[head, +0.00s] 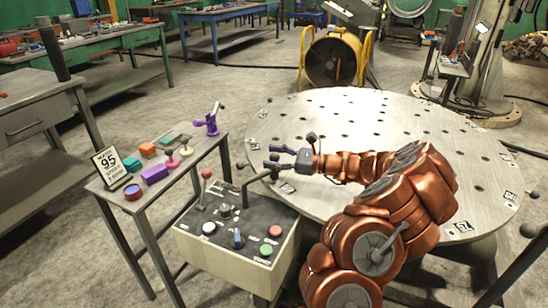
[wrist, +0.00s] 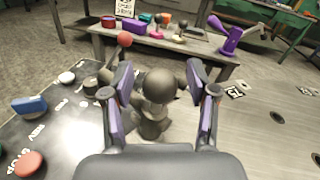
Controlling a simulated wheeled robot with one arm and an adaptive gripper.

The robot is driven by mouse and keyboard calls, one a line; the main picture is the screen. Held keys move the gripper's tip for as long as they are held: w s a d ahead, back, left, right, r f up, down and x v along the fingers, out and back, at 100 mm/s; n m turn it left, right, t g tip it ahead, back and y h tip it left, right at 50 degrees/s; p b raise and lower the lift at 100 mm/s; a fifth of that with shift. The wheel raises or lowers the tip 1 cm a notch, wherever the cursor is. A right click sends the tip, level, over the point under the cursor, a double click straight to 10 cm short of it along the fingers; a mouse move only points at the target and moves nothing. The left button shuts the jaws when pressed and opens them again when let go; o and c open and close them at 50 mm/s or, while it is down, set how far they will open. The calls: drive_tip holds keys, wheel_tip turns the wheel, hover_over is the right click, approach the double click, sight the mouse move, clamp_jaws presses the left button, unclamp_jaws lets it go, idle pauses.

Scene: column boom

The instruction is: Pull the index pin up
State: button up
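A dark ball knob (wrist: 158,85) on a grey stem and base (wrist: 151,128), which I take to be the index pin, stands upright between my fingers in the wrist view. My gripper (head: 271,157) is open, with one purple-padded finger on each side of the knob and a narrow gap showing on both sides. In the head view my gripper reaches left over the edge of the round plate (head: 370,115), beside the control box, and the fingers partly hide the pin there.
The control box (head: 190,243) carries a red-ball lever (head: 206,173), a white button (head: 209,228), a blue switch (head: 237,238), and red (head: 266,250) and green (head: 275,231) buttons close to my gripper. A narrow side table (head: 128,192) with small coloured parts stands behind it.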

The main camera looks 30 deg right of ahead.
clamp_jaws()
idle(0.5)
